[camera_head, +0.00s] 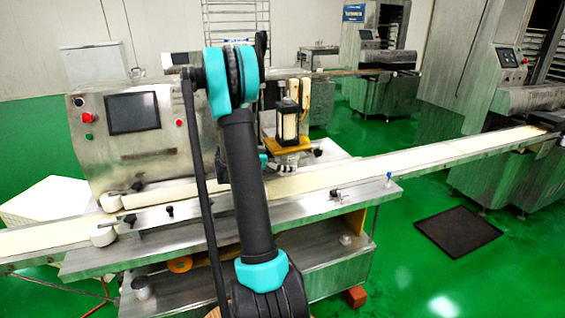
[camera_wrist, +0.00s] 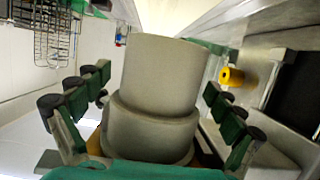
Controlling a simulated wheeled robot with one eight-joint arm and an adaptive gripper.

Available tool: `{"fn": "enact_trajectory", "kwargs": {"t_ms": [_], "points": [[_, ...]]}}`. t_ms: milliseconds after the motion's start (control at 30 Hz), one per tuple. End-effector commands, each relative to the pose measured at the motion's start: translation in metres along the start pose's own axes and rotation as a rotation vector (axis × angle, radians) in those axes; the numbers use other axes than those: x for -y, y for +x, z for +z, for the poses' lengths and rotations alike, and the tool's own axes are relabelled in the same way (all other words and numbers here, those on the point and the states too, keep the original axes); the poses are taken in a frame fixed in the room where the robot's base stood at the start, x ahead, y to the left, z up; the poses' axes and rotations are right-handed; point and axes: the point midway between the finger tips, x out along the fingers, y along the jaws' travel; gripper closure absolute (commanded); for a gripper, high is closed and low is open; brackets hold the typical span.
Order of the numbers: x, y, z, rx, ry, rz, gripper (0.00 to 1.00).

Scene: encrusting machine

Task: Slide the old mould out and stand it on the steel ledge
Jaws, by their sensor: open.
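In the wrist view a grey stepped cylinder, apparently the old mould (camera_wrist: 155,105), stands large between the fingers of my gripper (camera_wrist: 157,84). The gripper is open, with dark pads on both sides of the cylinder; a gap shows on the left, and contact on the right is hard to judge. In the head view my arm hides most of the gripper and I cannot pick out the mould for certain. The steel ledge (camera_head: 352,196) runs along the machine's front, beside the pale belt.
The encrusting machine (camera_head: 150,158) with its dark screen stands behind my arm. A yellow plate (camera_head: 284,145) with a block above it is right of the arm. The pale conveyor belt (camera_head: 420,154) runs to another machine at right. A yellow roller (camera_wrist: 232,77) shows in the wrist view.

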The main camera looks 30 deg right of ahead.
Motion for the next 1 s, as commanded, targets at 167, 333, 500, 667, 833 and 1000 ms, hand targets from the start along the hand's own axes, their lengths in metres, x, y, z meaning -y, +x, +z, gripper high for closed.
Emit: {"fn": "enact_trajectory", "kwargs": {"t_ms": [167, 333, 500, 667, 833, 1000], "points": [[0.0000, 0.0002, 0.0000, 0.000, 0.000, 0.000, 0.06], [0.0000, 0.0001, 0.0000, 0.000, 0.000, 0.000, 0.22], [0.0000, 0.0001, -0.0001, 0.000, 0.000, 0.001, 0.43], [0.0000, 0.0000, -0.0001, 0.000, 0.000, 0.001, 0.63], [-0.0005, 0.0000, -0.0004, -0.001, 0.000, 0.001, 0.69], [-0.0043, 0.0000, -0.0004, -0.001, 0.000, 0.001, 0.69]]}}
